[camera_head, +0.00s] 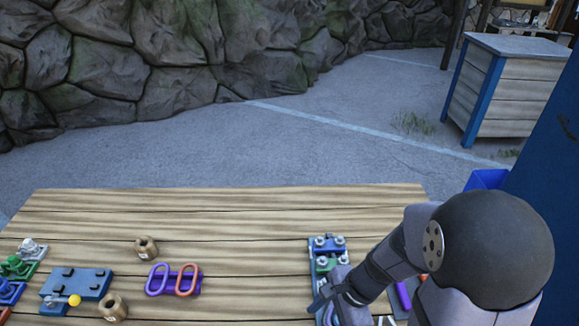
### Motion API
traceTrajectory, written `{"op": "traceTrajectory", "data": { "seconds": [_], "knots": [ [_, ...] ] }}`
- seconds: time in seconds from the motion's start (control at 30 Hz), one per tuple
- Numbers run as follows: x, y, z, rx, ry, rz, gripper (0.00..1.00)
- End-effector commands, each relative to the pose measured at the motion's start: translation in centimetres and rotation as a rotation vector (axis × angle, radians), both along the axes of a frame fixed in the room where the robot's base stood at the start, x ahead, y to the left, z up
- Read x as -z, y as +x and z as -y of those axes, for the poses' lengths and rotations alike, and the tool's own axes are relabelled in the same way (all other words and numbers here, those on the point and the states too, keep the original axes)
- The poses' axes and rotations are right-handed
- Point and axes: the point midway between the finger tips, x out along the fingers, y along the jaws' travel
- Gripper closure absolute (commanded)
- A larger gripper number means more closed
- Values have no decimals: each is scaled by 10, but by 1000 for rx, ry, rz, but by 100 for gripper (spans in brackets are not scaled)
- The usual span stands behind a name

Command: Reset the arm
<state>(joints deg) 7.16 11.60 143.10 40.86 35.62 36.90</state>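My arm comes in from the lower right, over the right part of the wooden table (200,210). My gripper (325,300) is at the arm's lower left end, near the bottom edge of the view. It is beside or over a blue and green fixture with metal bolts (329,247), and I cannot tell whether it touches it. Its fingers are small and partly hidden, so I cannot tell whether they are open or shut. I see nothing clearly held.
A purple block with purple and orange loops (174,280), two brown spools (146,247), and a blue plate with a yellow knob (76,285) lie left. Several coloured blocks (18,265) line the left edge. A blue bin (486,180) is behind right.

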Motion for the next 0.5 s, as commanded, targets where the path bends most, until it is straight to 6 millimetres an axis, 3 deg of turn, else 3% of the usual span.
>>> {"op": "traceTrajectory", "data": {
  "seconds": [0.17, 0.3, 0.4, 0.5],
  "knots": [
    [6, -29, 14, -472, -34, 69, 43],
    [2, -55, 45, -959, -87, 115, 43],
    [-11, -59, 67, -1213, -161, 142, 43],
    [-27, -50, 77, -1330, -251, 179, 43]
  ]
}}
